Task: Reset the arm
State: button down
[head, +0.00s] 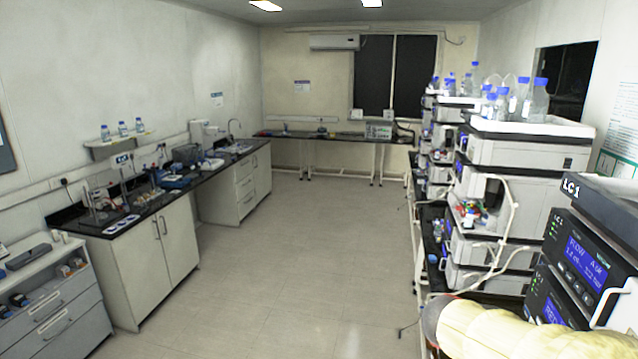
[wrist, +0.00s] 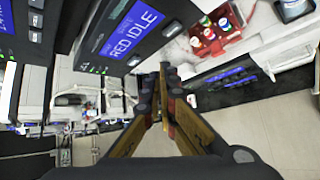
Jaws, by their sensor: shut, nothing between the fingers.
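My arm (head: 480,330) shows at the lower right of the head view, in front of the instrument stack labelled LC 1 (head: 590,255). My gripper's fingers are outside the head view. In the wrist view my gripper (wrist: 164,68) points up the picture, its two fingers meeting at the tips with nothing between them. A display reading RED IDLE (wrist: 132,27) is on a dark unit just left of the fingertips. I cannot tell the gap between the fingers and that unit.
A red holder with small capped bottles (wrist: 214,32) is right of the fingertips. More instrument stacks (head: 520,150) with blue-capped bottles line the right wall. Benches (head: 125,215) run along the left wall. The floor (head: 310,240) between is clear.

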jog(key=s+a+f+m+t+y+b, duration=0.1)
jog(key=s+a+f+m+y+b, duration=0.4)
jog(key=s+a+f+b, duration=0.4)
jog(key=s+a+f+m+y+b, duration=0.5)
jog(key=s+a+f+b, duration=0.4)
jog(key=a, duration=0.5)
notch_tip(320, 180, down, 3)
jog(key=shift+r+t+y+b, duration=0.2)
jog(key=shift+t+y+b, duration=0.2)
jog(key=shift+b, duration=0.2)
